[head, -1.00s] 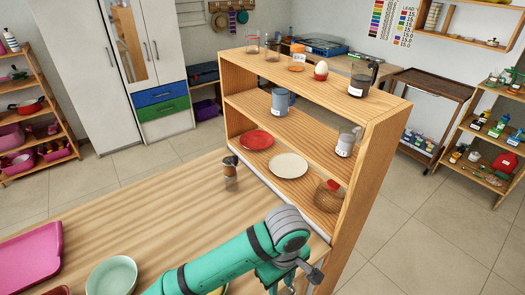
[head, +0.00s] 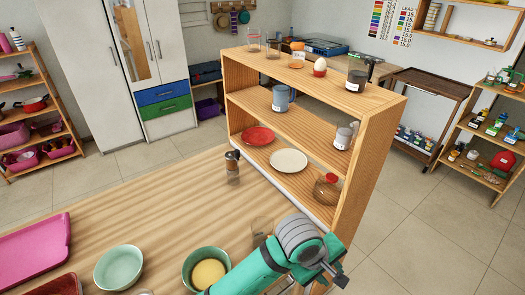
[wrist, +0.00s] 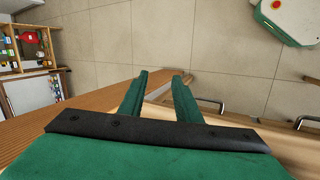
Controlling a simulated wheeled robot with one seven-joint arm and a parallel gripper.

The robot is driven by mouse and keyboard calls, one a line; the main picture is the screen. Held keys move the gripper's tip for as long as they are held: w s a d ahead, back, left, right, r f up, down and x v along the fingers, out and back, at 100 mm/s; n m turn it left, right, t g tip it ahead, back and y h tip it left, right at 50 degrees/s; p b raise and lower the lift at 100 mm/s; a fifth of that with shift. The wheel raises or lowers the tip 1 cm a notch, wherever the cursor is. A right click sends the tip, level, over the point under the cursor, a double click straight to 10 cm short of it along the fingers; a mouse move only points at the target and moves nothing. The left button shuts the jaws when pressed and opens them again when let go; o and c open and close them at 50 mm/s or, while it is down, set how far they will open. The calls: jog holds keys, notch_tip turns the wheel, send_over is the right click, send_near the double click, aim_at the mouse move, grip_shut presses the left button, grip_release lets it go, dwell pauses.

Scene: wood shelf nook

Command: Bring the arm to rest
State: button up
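My green arm (head: 250,270) reaches in from the bottom of the head view, at the table's right end beside the wood shelf (head: 366,170). In the wrist view my gripper (wrist: 164,75) shows two green fingers with a clear gap between them and nothing held. The fingers point out past wooden edges, with floor tiles beyond. In the head view the fingers are mostly hidden behind the wrist.
The table (head: 170,225) holds a pepper mill (head: 232,168), a pale green bowl (head: 118,267), a bowl with yellow contents (head: 208,273), a glass (head: 262,231) close to my arm, and a pink tray (head: 35,252). Shelf plates and a round jar (head: 327,189) are near.

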jog(key=w+d+r+t+h, duration=0.3)
jog(key=d+r+t+h, duration=0.2)
jog(key=d+r+h, duration=0.6)
jog(key=s+a+f+n+t+y, duration=0.2)
jog(key=s+a+f+t+y, duration=0.3)
jog(key=a+f, duration=0.3)
jog(key=s+a+f+n+t+y, duration=0.2)
jog(key=s+a+f+t+y, duration=0.2)
jog(key=a+f+y, duration=0.4)
jog(key=s+a+f+m+y, duration=0.1)
jog(key=s+a+m, duration=0.3)
jog(key=s, duration=0.5)
jog(key=s+a+f+m+y, duration=0.1)
jog(key=s+a+m+y, duration=0.1)
jog(key=s+a+m, duration=0.3)
jog(key=s+a, duration=0.4)
jog(key=s, duration=0.1)
jog(key=shift+s+f, duration=0.15)
jog(key=shift+s, duration=0.05)
